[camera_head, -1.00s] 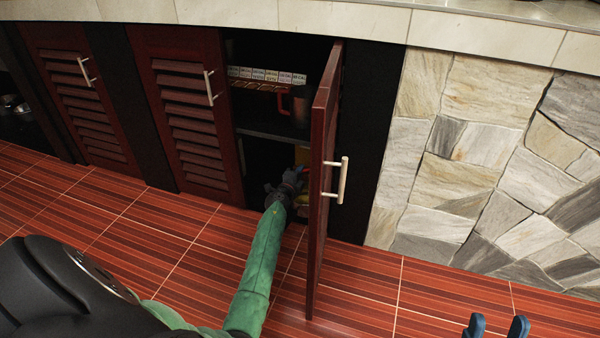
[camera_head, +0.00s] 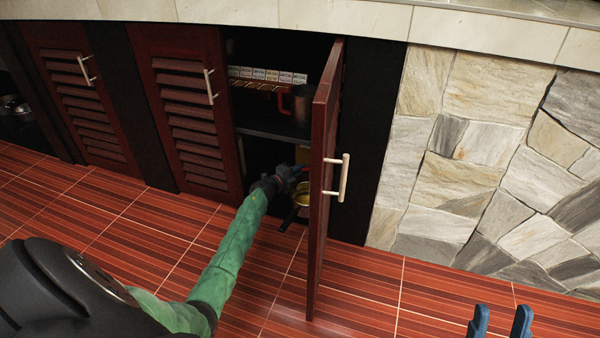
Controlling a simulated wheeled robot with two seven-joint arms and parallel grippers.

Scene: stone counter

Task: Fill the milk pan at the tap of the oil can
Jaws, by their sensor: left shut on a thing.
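My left gripper (camera_head: 291,176) reaches into the open lower cabinet at the left of the door. It appears shut on a small pan with a yellow inside (camera_head: 303,198), which I take as the milk pan. The contact point is small and hard to see. A dark part (camera_head: 290,219), perhaps its handle, sticks out toward the lower left. A yellow surface (camera_head: 302,153) behind, mostly hidden by the door, may be the oil can; its tap is not visible. My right gripper (camera_head: 499,325) is open and empty at the bottom right.
The open cabinet door (camera_head: 319,190) stands out toward me, right beside my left gripper, and hides the cabinet's right part. The upper shelf (camera_head: 275,131) holds a metal pot with a red handle (camera_head: 302,103) and several boxes (camera_head: 268,75). The tiled floor (camera_head: 380,285) is clear.

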